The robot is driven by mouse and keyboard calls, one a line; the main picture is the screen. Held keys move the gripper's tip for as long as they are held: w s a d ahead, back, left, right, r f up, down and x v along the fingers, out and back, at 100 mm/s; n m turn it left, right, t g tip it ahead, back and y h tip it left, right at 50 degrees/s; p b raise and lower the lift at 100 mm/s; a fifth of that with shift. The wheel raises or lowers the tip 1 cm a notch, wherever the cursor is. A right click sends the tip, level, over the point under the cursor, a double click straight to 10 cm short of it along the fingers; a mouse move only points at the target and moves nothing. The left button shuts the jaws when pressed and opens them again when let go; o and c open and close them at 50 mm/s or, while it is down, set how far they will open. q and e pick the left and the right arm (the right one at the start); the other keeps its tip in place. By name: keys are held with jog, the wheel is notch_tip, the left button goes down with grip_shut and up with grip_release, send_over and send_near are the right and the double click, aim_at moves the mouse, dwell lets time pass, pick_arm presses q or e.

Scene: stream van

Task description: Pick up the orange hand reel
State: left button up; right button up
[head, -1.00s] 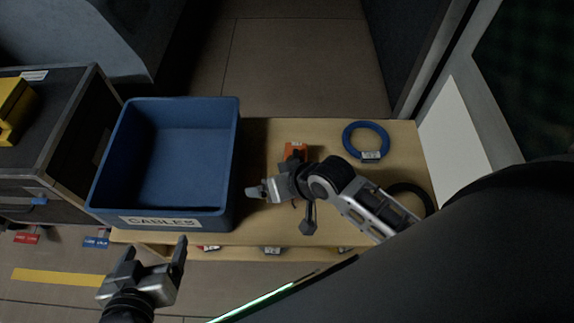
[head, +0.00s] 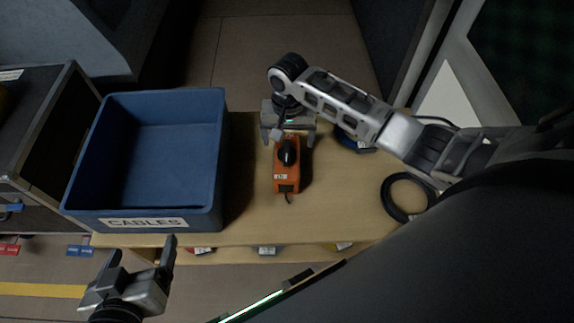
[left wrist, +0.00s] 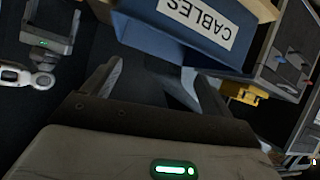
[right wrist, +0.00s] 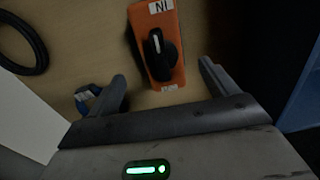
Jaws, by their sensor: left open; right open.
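In the right wrist view the reel (right wrist: 155,30) shows ahead, between the two open fingers of the right gripper (right wrist: 165,85), with nothing held. My left gripper (head: 140,260) is open and empty in front of the table, below the blue bin; its fingers also show in the left wrist view (left wrist: 155,85).
A blue bin (head: 150,222) labelled CABLES stands on the table left of the reel. A black cable ring (head: 386,196) lies to the right, and a blue ring (head: 352,144) is partly hidden under my right arm. The table (head: 330,215) is bare in front.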

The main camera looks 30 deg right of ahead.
aim_at(288, 148)
notch_tip(288, 148, down, 3)
jog(key=shift+f+b, duration=0.1)
jog(key=shift+b, duration=0.2)
notch_tip(288, 148, down, 4)
jog(key=shift+s+a+f+b, duration=0.1)
jog(key=shift+a+b, duration=0.05)
jog(key=shift+b, duration=0.75)
jog(key=shift+f, duration=0.45)
jog(key=c, duration=1.3)
